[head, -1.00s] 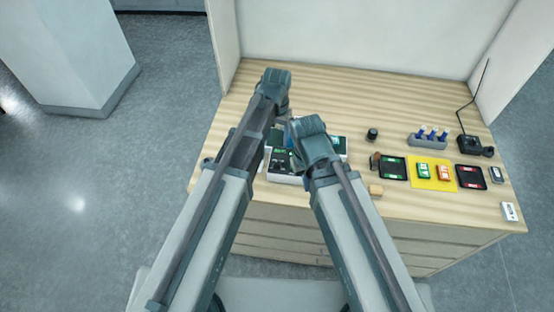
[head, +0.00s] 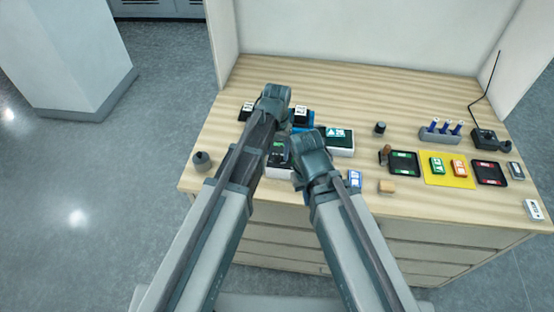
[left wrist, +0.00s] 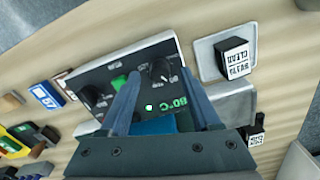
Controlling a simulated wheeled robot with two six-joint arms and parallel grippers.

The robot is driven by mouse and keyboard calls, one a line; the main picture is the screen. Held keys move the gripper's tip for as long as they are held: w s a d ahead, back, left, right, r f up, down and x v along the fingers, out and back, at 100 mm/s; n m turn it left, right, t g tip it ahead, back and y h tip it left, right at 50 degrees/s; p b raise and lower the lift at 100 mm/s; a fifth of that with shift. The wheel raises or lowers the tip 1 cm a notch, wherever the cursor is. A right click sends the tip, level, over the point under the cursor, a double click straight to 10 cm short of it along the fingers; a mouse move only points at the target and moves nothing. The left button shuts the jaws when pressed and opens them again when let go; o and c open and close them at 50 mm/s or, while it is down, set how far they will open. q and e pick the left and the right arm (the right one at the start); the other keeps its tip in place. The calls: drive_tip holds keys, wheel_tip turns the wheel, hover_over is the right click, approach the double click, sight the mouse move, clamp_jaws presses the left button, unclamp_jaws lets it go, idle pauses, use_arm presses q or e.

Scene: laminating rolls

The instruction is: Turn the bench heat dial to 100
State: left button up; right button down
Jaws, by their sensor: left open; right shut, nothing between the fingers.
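The bench unit is a white box with a dark panel (left wrist: 115,72); in the head view, my arms partly hide the panel (head: 279,148). I cannot read the dial labels. My left gripper (left wrist: 160,77) is open over the panel, its fingertips on either side of the first dial; contact is unclear. My right gripper (head: 292,154) is shut and empty beside the unit.
Black-capped blocks (head: 301,117) stand behind the unit, and a dark knob-topped object (head: 201,160) is at the left edge. A wooden block (head: 386,187), dark trays (head: 404,174) and a yellow mat (head: 434,181) lie to the right.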

use_arm(q)
drive_tip(key=shift+f, duration=0.55)
drive_tip(key=shift+r, duration=0.1)
drive_tip(key=shift+c, duration=0.3)
clamp_jaws()
drive_tip(key=m, duration=1.1)
drive_tip(key=shift+m, duration=0.3)
